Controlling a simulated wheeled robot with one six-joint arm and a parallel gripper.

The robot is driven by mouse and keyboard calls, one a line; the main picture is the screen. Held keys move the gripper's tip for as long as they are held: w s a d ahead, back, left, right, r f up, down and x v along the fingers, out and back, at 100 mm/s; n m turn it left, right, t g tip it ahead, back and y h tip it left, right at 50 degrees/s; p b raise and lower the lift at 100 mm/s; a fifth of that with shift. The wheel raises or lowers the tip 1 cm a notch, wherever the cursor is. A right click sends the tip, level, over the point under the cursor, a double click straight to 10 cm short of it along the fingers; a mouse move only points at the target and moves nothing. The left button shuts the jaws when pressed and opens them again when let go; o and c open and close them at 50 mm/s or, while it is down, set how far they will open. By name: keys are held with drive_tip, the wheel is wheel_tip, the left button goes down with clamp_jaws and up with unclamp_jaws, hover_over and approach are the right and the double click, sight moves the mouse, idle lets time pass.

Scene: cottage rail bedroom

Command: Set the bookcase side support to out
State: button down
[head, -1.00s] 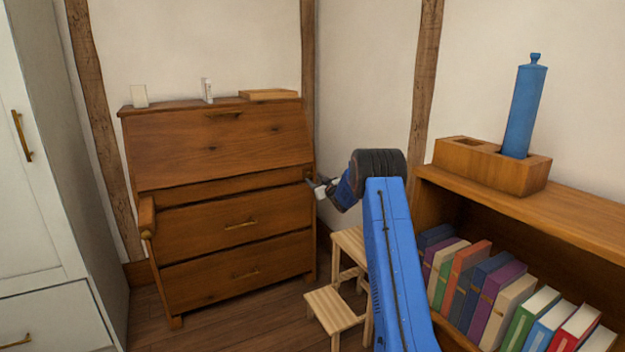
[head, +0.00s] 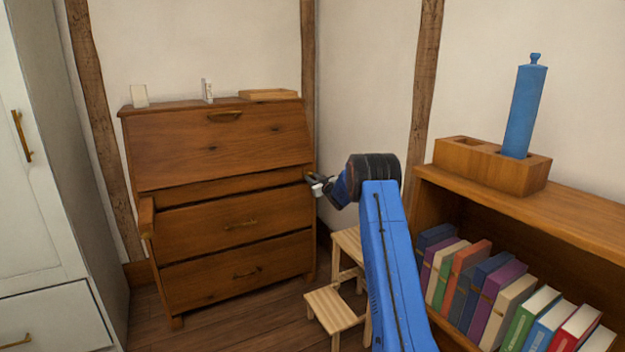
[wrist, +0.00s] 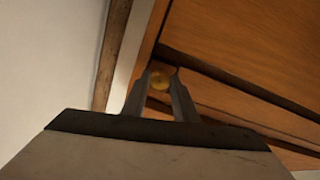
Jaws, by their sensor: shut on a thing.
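The wooden writing desk (head: 228,160) stands against the far wall with its slanted lid closed. Its left support (head: 147,216) sticks out from the front. The support on the right, toward the bookcase (head: 580,226), is mostly hidden behind my gripper in the head view. Its brass knob (wrist: 160,81) shows between my fingertips in the wrist view. My gripper (head: 312,180) is at the desk's right front edge, shut on this knob. The support shows no clear length standing out from the desk front.
A small wooden step stool (head: 335,308) stands on the floor below my arm. The bookcase with several books is at the right, with a wooden block holder (head: 475,167) and blue cylinder (head: 524,110) on top. A white wardrobe (head: 45,190) is at the left.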

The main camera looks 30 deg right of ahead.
drive_tip(key=s, duration=2.3)
drive_tip(key=shift+s+d, duration=0.2)
drive_tip(key=shift+d, duration=0.15)
drive_tip(key=c, duration=1.4)
unclamp_jaws()
wheel_tip(320, 180, up, 10)
